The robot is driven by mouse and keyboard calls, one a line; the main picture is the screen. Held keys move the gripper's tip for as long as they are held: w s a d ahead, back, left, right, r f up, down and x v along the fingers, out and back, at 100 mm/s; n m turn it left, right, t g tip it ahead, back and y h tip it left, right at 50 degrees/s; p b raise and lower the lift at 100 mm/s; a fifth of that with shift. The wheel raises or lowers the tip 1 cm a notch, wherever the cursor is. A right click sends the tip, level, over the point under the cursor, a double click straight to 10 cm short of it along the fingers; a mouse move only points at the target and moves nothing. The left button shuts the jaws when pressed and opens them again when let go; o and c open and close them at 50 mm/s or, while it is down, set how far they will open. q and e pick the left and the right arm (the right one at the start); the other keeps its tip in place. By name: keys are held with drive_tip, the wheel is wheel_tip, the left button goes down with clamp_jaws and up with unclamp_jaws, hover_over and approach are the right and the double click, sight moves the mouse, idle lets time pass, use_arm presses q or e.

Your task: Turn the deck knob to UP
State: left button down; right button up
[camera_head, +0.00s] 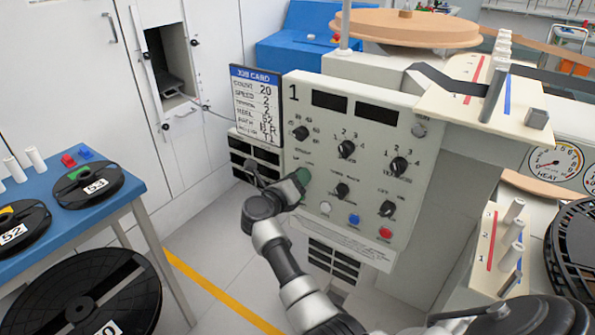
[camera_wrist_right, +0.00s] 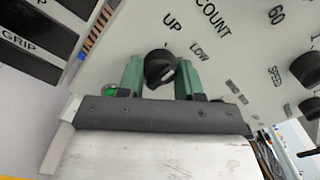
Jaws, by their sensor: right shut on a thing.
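The control panel (camera_head: 362,118) of station 1 carries several black knobs and coloured buttons. The deck knob (camera_wrist_right: 160,68) is black and shows in the right wrist view below the printed words UP and LOW. My right gripper (camera_wrist_right: 160,78) has its green fingers on both sides of this knob and is shut on it. A small pale mark shows on the knob's lower right; I cannot tell surely which word it points to. In the head view my right gripper (camera_head: 299,180) is at the panel's left edge and hides the knob. My left gripper is not in view.
A job card (camera_head: 257,105) hangs left of the panel. Labelled black slots (camera_head: 254,155) sit beside and below it. A blue table (camera_head: 58,215) with black reels stands at left. A heat gauge (camera_head: 556,162) and pegs (camera_head: 511,232) are at right. Open floor lies between.

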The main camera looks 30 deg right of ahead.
drive_tip(key=shift+r+n+p, duration=0.1)
drive_tip(key=shift+n+p, duration=0.8)
drive_tip(key=shift+n, duration=0.6)
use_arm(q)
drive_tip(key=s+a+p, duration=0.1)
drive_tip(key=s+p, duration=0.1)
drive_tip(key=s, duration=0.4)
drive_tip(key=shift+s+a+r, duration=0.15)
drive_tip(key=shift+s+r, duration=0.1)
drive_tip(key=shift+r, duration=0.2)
use_arm(e)
drive_tip(key=shift+n, duration=1)
drive_tip(key=o, duration=0.9)
drive_tip(key=shift+a, duration=0.1)
